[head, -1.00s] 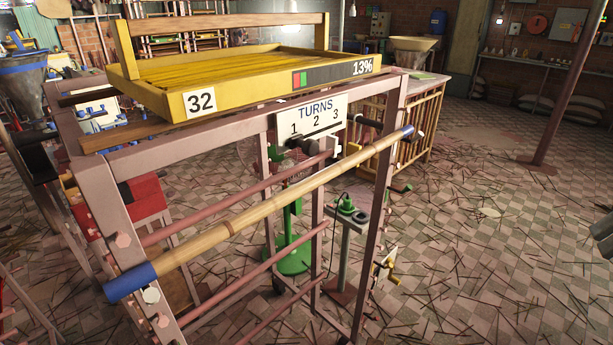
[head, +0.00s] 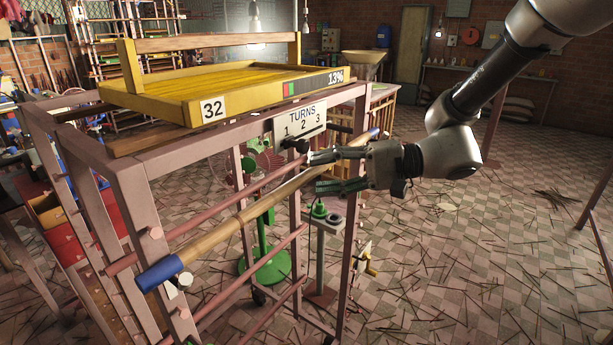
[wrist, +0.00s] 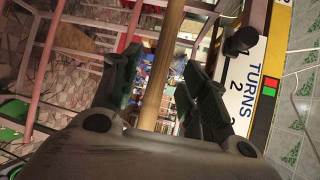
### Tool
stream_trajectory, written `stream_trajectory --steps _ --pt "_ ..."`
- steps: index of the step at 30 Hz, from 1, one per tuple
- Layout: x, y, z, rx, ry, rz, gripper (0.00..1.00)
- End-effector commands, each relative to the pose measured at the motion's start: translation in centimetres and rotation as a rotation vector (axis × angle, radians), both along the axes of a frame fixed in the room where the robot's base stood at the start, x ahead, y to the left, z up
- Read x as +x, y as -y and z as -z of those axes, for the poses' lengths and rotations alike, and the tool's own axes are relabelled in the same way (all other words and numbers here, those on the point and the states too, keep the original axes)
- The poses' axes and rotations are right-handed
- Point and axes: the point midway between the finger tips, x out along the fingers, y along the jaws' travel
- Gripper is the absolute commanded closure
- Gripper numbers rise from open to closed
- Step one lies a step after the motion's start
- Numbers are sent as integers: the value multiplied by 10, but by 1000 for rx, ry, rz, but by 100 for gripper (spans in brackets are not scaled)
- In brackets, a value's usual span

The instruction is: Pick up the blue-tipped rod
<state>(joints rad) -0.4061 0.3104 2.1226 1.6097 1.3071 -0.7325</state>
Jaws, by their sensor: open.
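The blue-tipped rod (head: 235,221) is a long bamboo pole with blue ends. It lies aslant across the front of a pinkish metal frame (head: 120,185), near end low at left. My gripper (head: 330,172) comes from the right and is open around the rod's far part, with one finger above and one below it in the head view. In the wrist view the rod (wrist: 163,75) runs between the two dark fingers of my gripper (wrist: 158,85), with gaps on both sides. My gripper hides a short piece of the rod in the head view.
A yellow tray (head: 160,108) marked 32 sits on top of the frame. A TURNS sign (head: 300,118) with a dark knob is close beside my gripper. Pink rails (head: 255,275) run below the rod. A green stand (head: 265,262) is behind. Scattered sticks cover the open floor at right.

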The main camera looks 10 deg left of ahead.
Motion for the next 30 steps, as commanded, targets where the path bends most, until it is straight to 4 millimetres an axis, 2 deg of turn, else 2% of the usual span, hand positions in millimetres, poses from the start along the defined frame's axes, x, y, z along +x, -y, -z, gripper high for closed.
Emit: stream_trajectory --steps 3,6,14,15,17,22,30 --pt "-5 -20 4 -1 -1 -4 56" --pt "-7 -31 5 0 -1 -3 56" --pt "-8 -36 7 -1 -1 0 56" --pt "-8 -36 6 -1 -1 0 58" --pt "-8 -36 6 -1 -1 0 68" --pt "-8 -36 6 -1 -1 0 99" --pt "-8 -36 6 -1 -1 0 100"
